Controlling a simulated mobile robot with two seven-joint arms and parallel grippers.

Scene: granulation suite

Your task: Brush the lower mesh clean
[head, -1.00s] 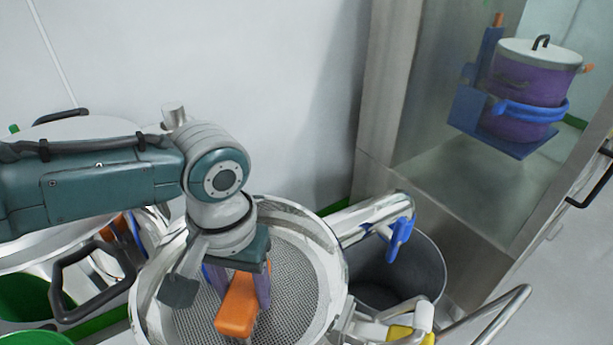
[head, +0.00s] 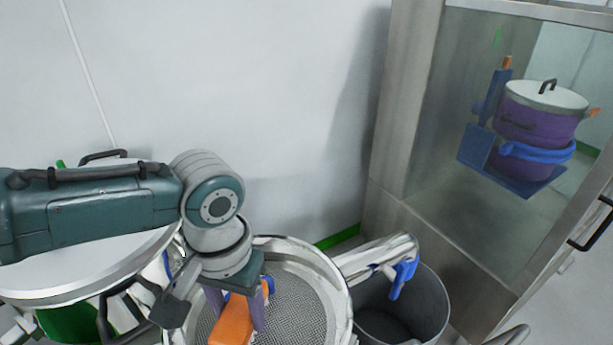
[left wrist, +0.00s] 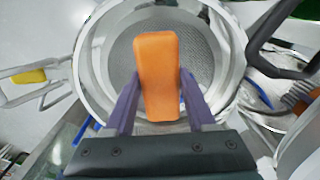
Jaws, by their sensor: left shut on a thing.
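The lower mesh (head: 292,308) is a grey woven screen inside a round steel rim, at the bottom centre of the head view. It also shows in the left wrist view (left wrist: 198,62), behind the brush. My left gripper (head: 240,308) is over the mesh, pointing down. Its purple fingers are shut on an orange brush (head: 232,322), and the left wrist view shows the orange block (left wrist: 158,75) between the fingertips. The brush's bristles are hidden, so I cannot tell whether they touch the mesh. My right gripper is not in view.
A steel spout with a blue clamp (head: 402,276) runs right from the rim, over a grey bin (head: 432,302). A round steel lid (head: 120,262) lies left, below my arm. A glass-fronted cabinet (head: 460,180) with a purple pot (head: 535,125) stands at right.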

